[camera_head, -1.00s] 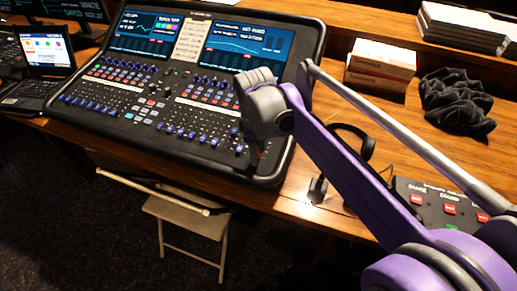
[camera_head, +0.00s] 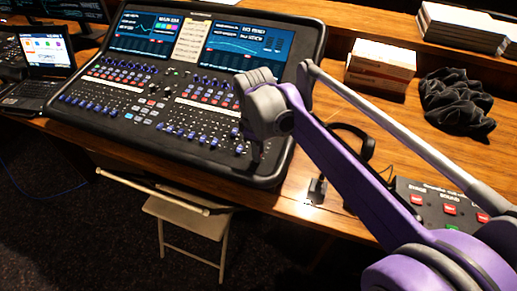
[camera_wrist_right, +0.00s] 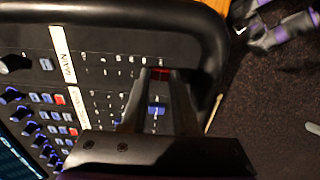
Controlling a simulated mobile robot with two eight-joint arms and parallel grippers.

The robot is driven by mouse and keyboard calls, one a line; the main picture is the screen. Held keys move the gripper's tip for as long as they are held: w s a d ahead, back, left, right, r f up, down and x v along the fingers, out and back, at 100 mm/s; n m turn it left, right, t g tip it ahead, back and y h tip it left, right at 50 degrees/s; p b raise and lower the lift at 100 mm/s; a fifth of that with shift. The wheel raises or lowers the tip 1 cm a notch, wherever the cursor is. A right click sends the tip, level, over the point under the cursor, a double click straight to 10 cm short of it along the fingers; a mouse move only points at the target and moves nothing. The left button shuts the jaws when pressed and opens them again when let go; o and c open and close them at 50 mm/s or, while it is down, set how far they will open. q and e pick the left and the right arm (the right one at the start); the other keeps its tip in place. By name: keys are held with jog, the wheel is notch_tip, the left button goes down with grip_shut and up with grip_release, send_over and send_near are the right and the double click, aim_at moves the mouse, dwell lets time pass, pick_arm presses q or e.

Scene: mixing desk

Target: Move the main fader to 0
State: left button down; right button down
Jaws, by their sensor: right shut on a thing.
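The mixing desk (camera_head: 160,95) is a dark console with two lit screens and rows of blue-capped faders. My right gripper (camera_head: 256,150) is low over the desk's front right corner. A white strip reading MAIN (camera_wrist_right: 63,55) lies to the left. A blue fader cap (camera_wrist_right: 157,109) shows between the fingers, nearer the palm. The fader's slot and exact scale position are hard to read. My left gripper is not in view.
A laptop (camera_head: 45,55) stands left of the desk. White boxes (camera_head: 380,65), a black cloth (camera_head: 456,102) and headphones (camera_head: 352,135) lie to the right. A button box (camera_head: 440,200) sits near the table edge. A folding chair (camera_head: 185,220) stands in front.

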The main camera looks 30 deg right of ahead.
dwell(0.7)
jog(key=w+d, duration=0.1)
jog(key=d, duration=0.1)
jog(key=w+d+p, duration=0.1)
jog(key=w, duration=0.1)
jog(key=w+d+p, duration=0.1)
jog(key=w+d, duration=0.1)
jog(key=shift+d+r, duration=0.35)
jog(key=shift+r, duration=0.05)
jog(key=c, duration=0.6)
grip_release()
jog(key=shift+c, duration=0.2)
notch_tip(320, 180, up, 11)
jog(key=p, duration=0.1)
jog(key=shift+s+a, duration=0.4)
jog(key=shift+a, duration=0.05)
jog(key=shift+s+a+f, duration=0.1)
jog(key=shift+f, duration=0.05)
